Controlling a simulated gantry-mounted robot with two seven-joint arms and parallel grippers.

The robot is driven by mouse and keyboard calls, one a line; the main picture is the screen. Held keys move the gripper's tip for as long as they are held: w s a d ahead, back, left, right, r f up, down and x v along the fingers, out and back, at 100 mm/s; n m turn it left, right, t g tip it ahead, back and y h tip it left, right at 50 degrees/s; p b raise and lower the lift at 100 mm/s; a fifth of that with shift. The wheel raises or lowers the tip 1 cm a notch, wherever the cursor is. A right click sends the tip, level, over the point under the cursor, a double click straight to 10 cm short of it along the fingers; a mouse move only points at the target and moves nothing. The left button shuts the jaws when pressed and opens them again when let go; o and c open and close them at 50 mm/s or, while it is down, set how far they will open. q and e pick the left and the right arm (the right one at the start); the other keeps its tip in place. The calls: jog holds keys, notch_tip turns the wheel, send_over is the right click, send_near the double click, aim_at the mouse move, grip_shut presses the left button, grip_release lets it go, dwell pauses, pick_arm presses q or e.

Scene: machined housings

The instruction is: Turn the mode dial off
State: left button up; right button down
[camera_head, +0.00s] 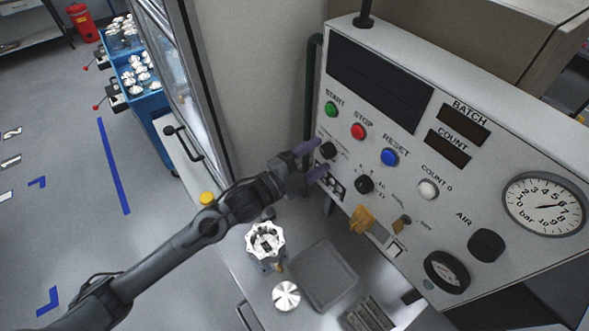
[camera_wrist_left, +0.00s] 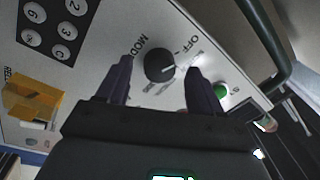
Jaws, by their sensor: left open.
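The mode dial (camera_wrist_left: 160,65) is a round black knob on the light control panel, with "MODE" lettered to its left and "OFF" to its upper right in the left wrist view. A short pale pointer line on it points right; I cannot tell exactly which mark it meets. In the head view the dial (camera_head: 327,150) sits below the green start button. My left gripper (camera_head: 320,157) is at the panel, its purple fingers open, one on each side of the dial. In the left wrist view the gripper (camera_wrist_left: 159,68) shows gaps beside the knob, without clear contact.
Green start (camera_head: 331,109), red stop (camera_head: 358,131) and blue reset (camera_head: 389,157) buttons are close by. Another black knob (camera_head: 364,184) is to the lower right, with an orange-yellow block (camera_head: 361,219) below it. A grey tray (camera_head: 325,272) and a machined housing (camera_head: 265,240) are on the bench.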

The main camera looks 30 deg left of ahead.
pick_arm(q)
jog(key=b+v, duration=0.2)
jog(key=v, duration=0.7)
jog(key=shift+s, duration=0.35)
jog(key=shift+a, duration=0.1)
jog(key=s+d+f+n+g+y, duration=0.1)
jog(key=s+f+n+g+y, duration=0.2)
jog(key=s+f+n, duration=0.4)
jog(key=s+d+f+n+g+y, duration=0.1)
jog(key=s+f+n+g+y, duration=0.2)
jog(key=f, duration=0.6)
jog(key=s+a+f+n+g+y, duration=0.2)
jog(key=s+f+n+g, duration=0.4)
jog(key=s, duration=0.5)
notch_tip(320, 180, up, 13)
jog(key=g+p, duration=0.1)
jog(key=p, duration=1.3)
jog(key=shift+s+r, duration=0.25)
jog(key=shift+s, duration=0.2)
jog(key=shift+d, duration=0.15)
